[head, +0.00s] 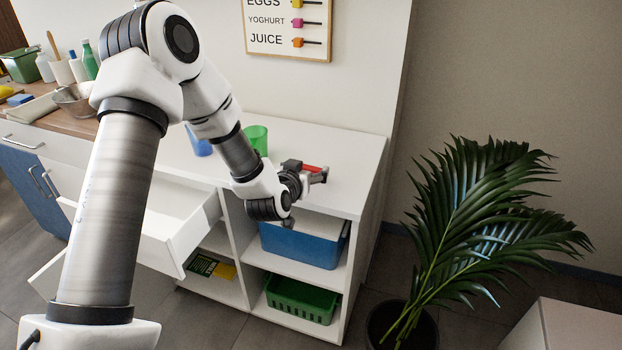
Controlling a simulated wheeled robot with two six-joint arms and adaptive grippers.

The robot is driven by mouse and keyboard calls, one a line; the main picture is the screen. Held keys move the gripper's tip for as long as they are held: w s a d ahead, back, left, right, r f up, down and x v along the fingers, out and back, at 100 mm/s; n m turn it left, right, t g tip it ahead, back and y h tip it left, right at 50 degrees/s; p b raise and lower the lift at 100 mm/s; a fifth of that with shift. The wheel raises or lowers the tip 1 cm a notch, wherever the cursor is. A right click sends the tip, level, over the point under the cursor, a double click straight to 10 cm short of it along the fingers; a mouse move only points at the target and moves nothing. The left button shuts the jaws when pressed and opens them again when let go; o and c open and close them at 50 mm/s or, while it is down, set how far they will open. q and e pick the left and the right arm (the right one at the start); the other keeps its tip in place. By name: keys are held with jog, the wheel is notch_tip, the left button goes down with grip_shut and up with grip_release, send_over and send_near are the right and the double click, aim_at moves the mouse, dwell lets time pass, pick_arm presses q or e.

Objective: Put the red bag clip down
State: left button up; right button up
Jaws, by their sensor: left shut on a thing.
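My left gripper (314,178) reaches in from the left over the right part of the white counter (352,150). It is shut on the red bag clip (312,169), a small red bar showing at the fingers. The clip is close to the counter top; I cannot tell if it touches it. My wrist hides part of the counter's front edge. My right gripper is not in view.
A green cup (256,139) and a partly hidden blue cup (199,143) stand on the counter left of the gripper. An open drawer (180,230) juts out below. Shelves hold a blue bin (305,246) and green basket (302,299). A plant (470,230) stands right.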

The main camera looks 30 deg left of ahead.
pick_arm(q)
jog(key=shift+w, duration=0.8)
notch_tip(320, 180, down, 3)
jog(key=shift+f, duration=0.15)
jog(key=shift+s+d, duration=0.1)
jog(key=o, duration=0.7)
jog(key=shift+f, duration=0.1)
